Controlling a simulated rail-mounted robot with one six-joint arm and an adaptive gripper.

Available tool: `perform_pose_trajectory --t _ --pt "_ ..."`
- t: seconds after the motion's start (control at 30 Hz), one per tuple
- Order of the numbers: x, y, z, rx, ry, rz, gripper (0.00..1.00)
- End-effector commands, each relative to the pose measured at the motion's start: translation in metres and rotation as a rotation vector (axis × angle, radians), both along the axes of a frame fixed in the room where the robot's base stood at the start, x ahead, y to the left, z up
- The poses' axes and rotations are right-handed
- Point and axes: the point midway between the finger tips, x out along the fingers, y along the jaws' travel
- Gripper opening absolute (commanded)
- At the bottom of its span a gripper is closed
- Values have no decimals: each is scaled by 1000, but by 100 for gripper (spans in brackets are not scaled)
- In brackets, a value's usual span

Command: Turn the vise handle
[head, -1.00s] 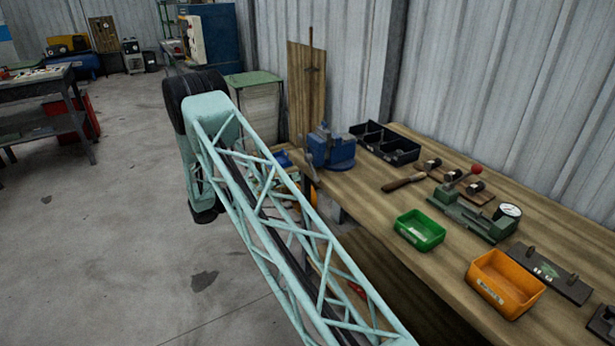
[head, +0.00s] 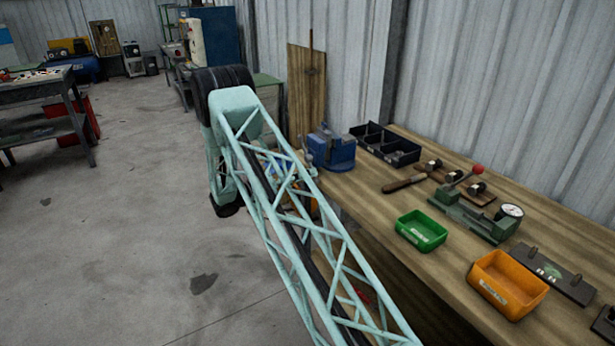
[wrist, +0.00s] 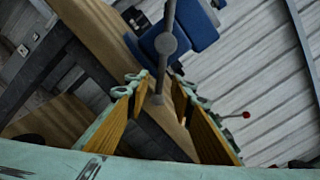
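The blue vise (head: 332,150) stands at the far left end of the wooden workbench, and its body also shows at the top of the wrist view (wrist: 192,28). Its grey vise handle (wrist: 162,70) is a thin bar through a round hub, running down toward my gripper. My gripper (wrist: 160,84) has its two fingers apart, with the lower end of the bar in the space between them. I see gaps on both sides of the bar, and no clear contact. In the head view my arm hides the gripper and most of the handle.
On the bench (head: 375,205) are a black divided bin (head: 385,146), a green bin (head: 421,231), an orange bin (head: 508,285) and a green fixture with a red-knobbed lever (head: 475,215). A corrugated wall stands behind. The floor at left is open.

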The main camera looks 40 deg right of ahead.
Motion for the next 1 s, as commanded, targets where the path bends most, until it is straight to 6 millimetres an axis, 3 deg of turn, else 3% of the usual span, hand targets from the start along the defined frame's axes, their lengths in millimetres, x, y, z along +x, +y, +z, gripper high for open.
perform_pose_trajectory --t 0.1,0.33,0.73,1.0 --pt "0 0 0 0 0 0 21" --pt "0 0 0 0 0 0 0" --pt "-3 -3 1 2 12 -4 0" --pt "-15 -17 5 12 68 -23 0"
